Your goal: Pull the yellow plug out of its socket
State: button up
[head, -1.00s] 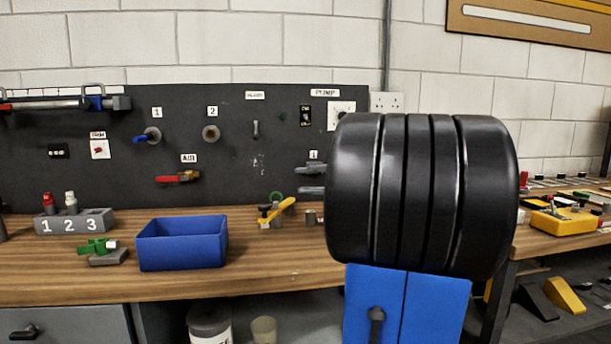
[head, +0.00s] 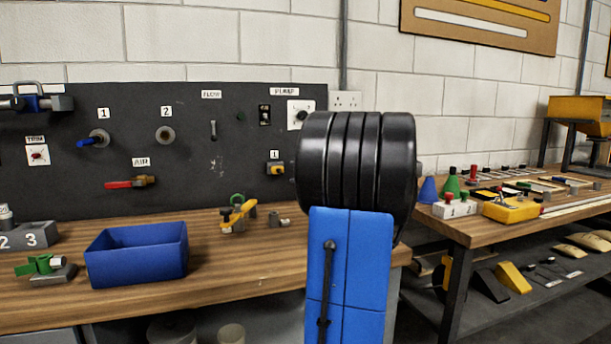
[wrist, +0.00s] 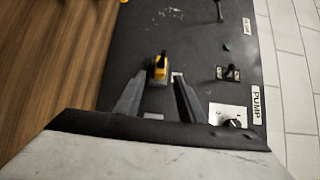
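The yellow plug (head: 275,169) sits in a grey socket low on the dark panel, under a small white label. In the wrist view the yellow plug (wrist: 160,67), with a dark part on it, lies ahead of my gripper (wrist: 158,80), roughly centred between its two grey fingers. The fingers are apart and nothing is held between them. Whether the fingertips reach alongside the plug is hard to tell. In the head view my black and blue arm stands just right of the plug and hides my gripper.
A red-handled AIR valve (head: 130,183) and a blue-handled knob (head: 93,140) are on the panel to the left. A blue bin (head: 137,254) and a yellow-handled fitting (head: 238,214) stand on the bench below. A PUMP knob (head: 301,115) is above right of the plug.

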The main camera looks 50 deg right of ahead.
aim_at(283, 170)
jog(key=shift+w+a, duration=0.15)
jog(key=shift+w, duration=0.9)
jog(key=shift+w+a, duration=0.2)
jog(key=shift+w, duration=0.8)
jog(key=shift+w+a, duration=0.15)
jog(key=shift+w, duration=0.9)
grip_shut()
